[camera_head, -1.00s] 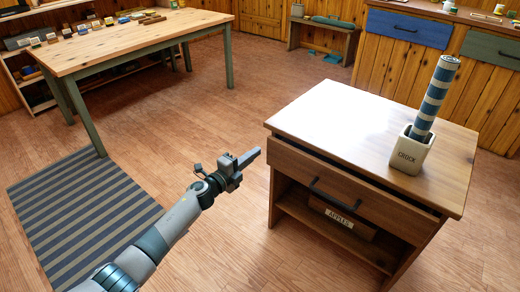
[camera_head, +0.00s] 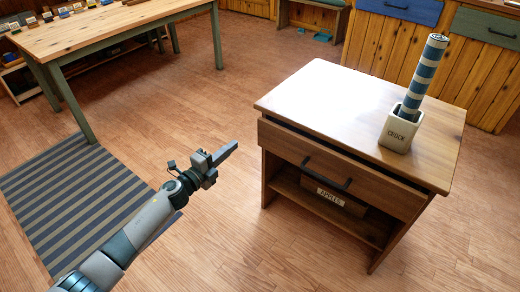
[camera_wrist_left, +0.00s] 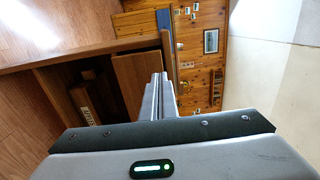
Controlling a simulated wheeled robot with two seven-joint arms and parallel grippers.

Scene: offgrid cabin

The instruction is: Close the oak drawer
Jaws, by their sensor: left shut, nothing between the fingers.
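The oak drawer (camera_head: 334,169) is in the wooden cabinet, just under its top, with a dark bar handle (camera_head: 326,173) on its front. A dark gap shows above the drawer front, which stands out a little from the cabinet. My left gripper (camera_head: 234,146) is to the left of the cabinet, apart from the drawer, shut and empty. In the left wrist view its fingers (camera_wrist_left: 158,97) are together, with the cabinet (camera_wrist_left: 60,60) beyond to the left. My right gripper is not in view.
A white crock (camera_head: 399,130) with a blue-and-white striped cylinder (camera_head: 425,77) stands on the cabinet top. A box labelled apples (camera_head: 331,196) sits on the shelf below the drawer. A striped rug (camera_head: 75,200) and a long table (camera_head: 95,32) are at left. Floor around the cabinet is clear.

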